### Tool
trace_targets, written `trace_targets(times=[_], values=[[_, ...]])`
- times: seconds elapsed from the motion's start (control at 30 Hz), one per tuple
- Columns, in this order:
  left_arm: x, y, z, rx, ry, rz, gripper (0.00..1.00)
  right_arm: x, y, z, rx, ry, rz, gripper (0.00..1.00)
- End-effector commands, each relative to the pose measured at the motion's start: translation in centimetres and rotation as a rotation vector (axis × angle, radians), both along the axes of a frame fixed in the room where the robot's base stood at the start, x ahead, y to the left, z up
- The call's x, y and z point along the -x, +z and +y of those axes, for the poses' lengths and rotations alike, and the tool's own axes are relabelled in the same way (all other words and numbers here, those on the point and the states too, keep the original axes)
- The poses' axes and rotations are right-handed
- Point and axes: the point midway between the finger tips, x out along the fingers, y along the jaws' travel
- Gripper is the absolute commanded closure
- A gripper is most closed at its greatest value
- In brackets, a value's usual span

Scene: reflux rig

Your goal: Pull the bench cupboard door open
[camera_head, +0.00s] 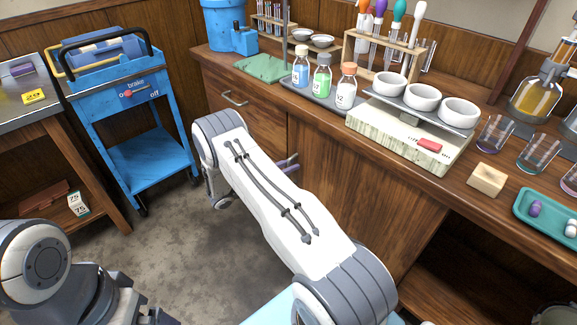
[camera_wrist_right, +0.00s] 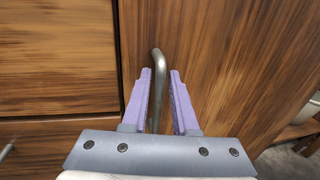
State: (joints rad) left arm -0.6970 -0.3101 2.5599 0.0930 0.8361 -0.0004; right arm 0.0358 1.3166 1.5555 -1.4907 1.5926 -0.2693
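The wooden cupboard door (camera_head: 350,205) is in the bench front below the worktop, and it looks shut and flush in the head view. It also fills the right side of the right wrist view (camera_wrist_right: 225,60). Its grey bar handle (camera_wrist_right: 159,62) runs upright near the door's left edge. My right gripper (camera_head: 288,162) is at the door's upper left, partly hidden by my right arm. In the wrist view its purple fingers (camera_wrist_right: 161,80) are apart, one on each side of the handle, with a visible gap on the right. My left gripper does not show.
Drawers with a bar handle (camera_head: 234,99) are left of the door. A blue trolley (camera_head: 135,130) stands further left. Bottles, a balance (camera_head: 410,135) and glassware crowd the worktop. An open shelf bay (camera_head: 480,250) is to the right. Grey floor (camera_head: 160,235) lies clear before the bench.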

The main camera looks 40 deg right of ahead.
Motion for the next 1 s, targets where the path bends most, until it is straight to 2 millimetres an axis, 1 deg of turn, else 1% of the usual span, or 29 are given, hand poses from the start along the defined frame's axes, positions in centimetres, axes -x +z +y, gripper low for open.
trace_targets(times=[0.23, 0.27, 0.3, 0.33, 1.0], values=[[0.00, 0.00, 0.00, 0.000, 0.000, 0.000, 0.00, -0.01, 0.01, -0.08, 0.000, 0.001, 0.000, 0.73], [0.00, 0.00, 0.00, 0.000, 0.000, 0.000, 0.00, -0.01, 0.01, -0.08, 0.000, 0.001, 0.000, 0.80], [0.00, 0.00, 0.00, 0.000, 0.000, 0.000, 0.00, -0.01, 0.02, -0.07, 0.000, 0.001, 0.000, 0.96], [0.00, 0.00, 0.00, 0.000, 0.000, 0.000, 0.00, -0.01, 0.02, -0.07, 0.000, 0.001, -0.001, 1.00], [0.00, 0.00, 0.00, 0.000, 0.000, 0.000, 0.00, 0.01, 0.02, -0.06, 0.000, 0.000, 0.000, 1.00]])
